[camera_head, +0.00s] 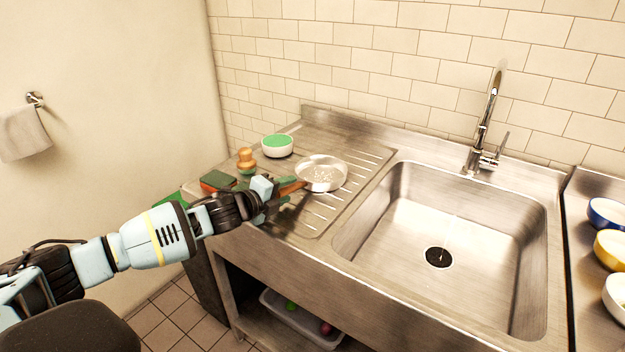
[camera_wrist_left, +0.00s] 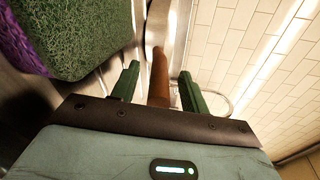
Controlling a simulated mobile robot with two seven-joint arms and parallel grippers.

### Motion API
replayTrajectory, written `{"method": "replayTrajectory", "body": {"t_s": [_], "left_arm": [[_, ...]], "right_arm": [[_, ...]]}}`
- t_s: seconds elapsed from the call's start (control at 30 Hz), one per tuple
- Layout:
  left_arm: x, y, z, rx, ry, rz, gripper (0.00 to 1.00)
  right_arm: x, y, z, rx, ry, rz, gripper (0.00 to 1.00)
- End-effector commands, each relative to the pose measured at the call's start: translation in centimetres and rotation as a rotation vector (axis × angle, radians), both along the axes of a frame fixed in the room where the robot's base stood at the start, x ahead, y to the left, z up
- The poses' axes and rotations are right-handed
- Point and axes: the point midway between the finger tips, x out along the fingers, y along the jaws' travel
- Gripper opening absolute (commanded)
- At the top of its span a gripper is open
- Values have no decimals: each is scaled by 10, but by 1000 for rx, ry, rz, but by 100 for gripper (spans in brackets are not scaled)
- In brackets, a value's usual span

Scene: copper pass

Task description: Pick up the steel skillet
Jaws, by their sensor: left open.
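The steel skillet (camera_head: 321,173) rests on the ridged drainboard left of the sink, its brown handle (camera_head: 293,187) pointing toward my left gripper. My left gripper (camera_head: 284,190) is at the handle, over the drainboard's front part. In the left wrist view the handle (camera_wrist_left: 159,78) lies between the two green fingers of the open left gripper (camera_wrist_left: 155,90), with a gap on each side. A piece of the skillet's metal (camera_wrist_left: 158,25) shows beyond the fingers. My right gripper is not in view.
A sponge (camera_head: 217,181), a wooden-knobbed brush (camera_head: 246,160) and a white bowl with green inside (camera_head: 278,146) stand left of and behind the skillet. The sink (camera_head: 440,245) with its tall faucet (camera_head: 487,125) is to the right. Coloured bowls (camera_head: 609,213) sit at the far right.

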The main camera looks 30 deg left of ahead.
Motion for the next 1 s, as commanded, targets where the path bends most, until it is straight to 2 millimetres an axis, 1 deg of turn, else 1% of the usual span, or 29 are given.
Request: {"method": "replayTrajectory", "body": {"t_s": [0.13,0.37,0.7,0.93,1.0], "left_arm": [[7,-1,-2,1,1,0,45],[7,-1,-3,0,1,0,45],[7,-1,-3,1,1,0,1],[7,-1,-3,1,1,0,0],[8,-1,1,0,-6,-1,0]], "right_arm": [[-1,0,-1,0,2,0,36],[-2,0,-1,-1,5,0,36],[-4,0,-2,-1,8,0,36],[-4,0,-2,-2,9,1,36],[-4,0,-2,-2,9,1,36]]}}
